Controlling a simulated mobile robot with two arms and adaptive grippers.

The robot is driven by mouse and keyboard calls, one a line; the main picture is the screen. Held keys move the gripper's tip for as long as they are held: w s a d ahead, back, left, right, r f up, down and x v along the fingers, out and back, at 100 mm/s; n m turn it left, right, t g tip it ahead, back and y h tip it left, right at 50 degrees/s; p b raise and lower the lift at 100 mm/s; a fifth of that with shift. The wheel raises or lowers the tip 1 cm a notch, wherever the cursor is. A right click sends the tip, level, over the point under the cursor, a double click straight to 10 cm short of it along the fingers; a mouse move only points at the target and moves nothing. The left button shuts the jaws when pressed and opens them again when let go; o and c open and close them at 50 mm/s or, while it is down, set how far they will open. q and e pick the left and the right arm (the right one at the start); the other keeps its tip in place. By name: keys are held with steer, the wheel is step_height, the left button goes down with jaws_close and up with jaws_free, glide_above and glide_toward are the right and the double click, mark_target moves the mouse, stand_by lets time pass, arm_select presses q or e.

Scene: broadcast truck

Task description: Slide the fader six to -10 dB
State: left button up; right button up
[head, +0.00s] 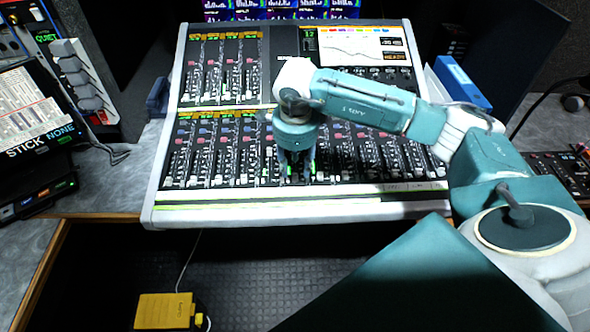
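The mixing console (270,192) stands on the counter, with a long row of channel faders (215,170) across its lower half. I cannot tell which fader is number six, and the dB marks are too small to read. My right gripper (296,172) points down over the middle of the fader row, its dark fingers among the fader caps. The fingers are small and blurred, so I cannot tell whether they are apart or touch a cap. My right arm hides part of the console's right half. My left gripper is not in view.
A console screen (362,47) shows a curve at the upper right. A blue binder (460,80) stands right of the console. A black box labelled STICK NONE (40,115) is at the left. A yellow box (163,311) lies on the floor.

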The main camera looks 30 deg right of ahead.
mark_target(295, 176)
steer(key=shift+w+f, duration=0.15)
steer(key=shift+f, duration=0.85)
steer(key=shift+w+f, duration=0.1)
steer(key=shift+f, duration=0.9)
jaws_close()
